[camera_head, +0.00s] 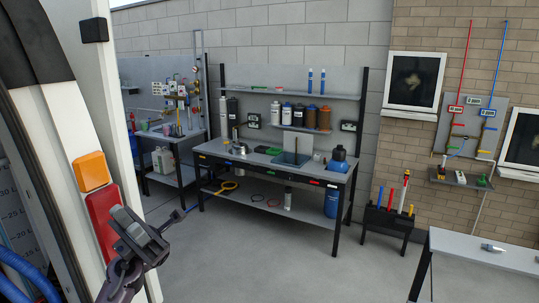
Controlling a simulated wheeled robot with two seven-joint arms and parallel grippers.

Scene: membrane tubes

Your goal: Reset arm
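My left gripper (138,238) shows as a dark grey shape at the lower left, close to the camera and raised above the floor. It is seen from an angle that hides the gap between its fingers, so I cannot tell whether it is open or shut. I make out no object held in it. My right gripper is not in view. No membrane tube can be picked out clearly.
A workbench (262,165) with shelves, bottles and tools stands ahead against the wall. A black rack (388,217) with coloured tubes stands right of it. A grey table (480,262) is at the lower right, with a small object (492,248). The floor (270,255) between is clear.

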